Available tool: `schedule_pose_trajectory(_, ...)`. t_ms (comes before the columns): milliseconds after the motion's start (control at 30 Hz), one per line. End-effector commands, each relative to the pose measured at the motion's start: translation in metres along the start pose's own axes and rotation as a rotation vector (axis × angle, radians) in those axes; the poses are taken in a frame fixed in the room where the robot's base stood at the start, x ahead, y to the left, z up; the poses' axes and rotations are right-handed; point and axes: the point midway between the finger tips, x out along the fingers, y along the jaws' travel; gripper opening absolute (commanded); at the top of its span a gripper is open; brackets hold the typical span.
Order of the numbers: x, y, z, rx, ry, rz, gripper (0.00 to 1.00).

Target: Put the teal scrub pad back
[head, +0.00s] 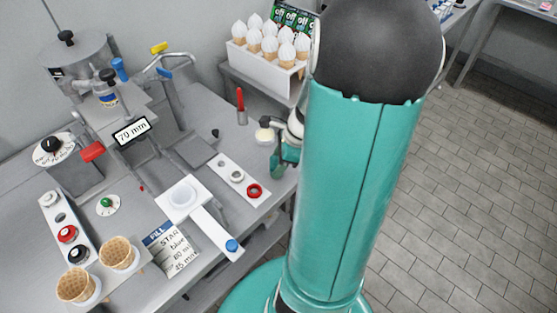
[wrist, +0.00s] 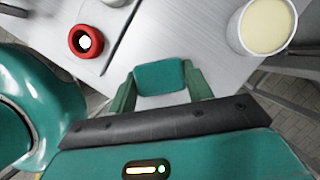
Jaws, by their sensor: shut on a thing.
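The teal scrub pad (wrist: 159,76) is a small rounded block in the wrist view. My gripper (wrist: 160,83) is shut on it, with one green finger at each side. The pad is over the grey table's edge area; whether it touches the table I cannot tell. In the head view my gripper (head: 283,160) is small, beside the table's right edge, partly hidden behind my arm. The pad cannot be told apart from the gripper there.
A white tub with cream contents (wrist: 267,27) stands close by at upper right in the wrist view. A red ring (wrist: 86,41) sits on a white strip (head: 228,172). A white rack of cones (head: 262,68) stands behind. Waffle cups (head: 118,253) are at front left.

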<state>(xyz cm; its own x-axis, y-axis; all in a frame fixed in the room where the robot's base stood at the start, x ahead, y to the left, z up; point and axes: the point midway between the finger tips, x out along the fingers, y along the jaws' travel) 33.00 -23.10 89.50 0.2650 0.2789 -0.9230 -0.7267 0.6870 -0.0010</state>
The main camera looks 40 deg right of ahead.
Motion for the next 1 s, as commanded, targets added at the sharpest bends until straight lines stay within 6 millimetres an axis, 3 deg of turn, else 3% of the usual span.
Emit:
schedule_pose_trajectory(33, 0.002, 0.0, -0.001, 0.0, 0.0, 0.002, 0.29)
schedule_pose_trajectory(67, 0.002, 0.0, -0.001, 0.0, 0.0, 0.001, 0.54)
schedule_pose_trajectory(167, 0.002, 0.0, -0.001, 0.0, 0.0, 0.001, 0.72)
schedule_pose_trajectory(567, -0.007, -0.003, 0.0, -0.001, 0.001, -0.002, 0.72)
schedule_pose_trajectory(667, -0.021, -0.003, 0.0, -0.002, 0.001, -0.003, 0.72)
schedule_pose_trajectory(1000, -0.093, -0.002, 0.0, -0.002, 0.001, -0.003, 0.72)
